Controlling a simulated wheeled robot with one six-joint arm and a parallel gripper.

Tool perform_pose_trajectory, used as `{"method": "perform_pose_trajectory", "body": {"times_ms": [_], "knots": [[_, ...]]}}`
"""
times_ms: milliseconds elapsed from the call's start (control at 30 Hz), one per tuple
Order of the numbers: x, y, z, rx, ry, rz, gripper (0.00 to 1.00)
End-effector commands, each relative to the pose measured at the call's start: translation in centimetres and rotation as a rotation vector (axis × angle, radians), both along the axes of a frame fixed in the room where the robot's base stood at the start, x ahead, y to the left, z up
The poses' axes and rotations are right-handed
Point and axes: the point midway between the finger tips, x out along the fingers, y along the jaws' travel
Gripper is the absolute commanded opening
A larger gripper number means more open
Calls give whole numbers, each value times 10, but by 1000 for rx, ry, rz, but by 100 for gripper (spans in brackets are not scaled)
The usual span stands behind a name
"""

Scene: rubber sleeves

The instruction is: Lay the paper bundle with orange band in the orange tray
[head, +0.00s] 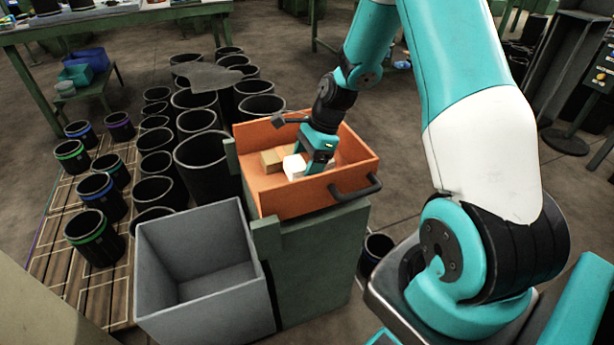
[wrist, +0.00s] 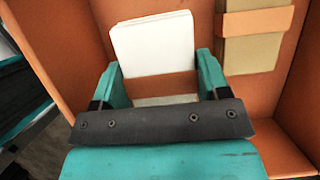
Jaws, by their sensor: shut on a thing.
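The paper bundle (wrist: 153,45) is white, with an orange band that shows between my fingers in the wrist view. My gripper (wrist: 160,88) is shut on it, one finger on each side. In the head view the white bundle (head: 293,166) is inside the orange tray (head: 345,187), below my gripper (head: 304,168). I cannot tell whether it touches the tray floor. The tray has raised walls and a dark handle on its front, and stands on a green cabinet.
A tan bundle with an orange band (wrist: 250,40) lies in the tray beside the white one; it also shows in the head view (head: 271,160). A grey bin (head: 205,262) stands left of the cabinet. Several black sleeves (head: 203,160) stand behind and left.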

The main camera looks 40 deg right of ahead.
Motion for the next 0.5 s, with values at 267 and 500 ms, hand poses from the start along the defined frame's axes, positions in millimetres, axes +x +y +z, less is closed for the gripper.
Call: {"method": "perform_pose_trajectory", "body": {"times_ms": [267, 500], "knots": [[-1, -1, -39, 2, 3, -2, 44], [0, -1, -41, 0, -1, -1, 44]]}}
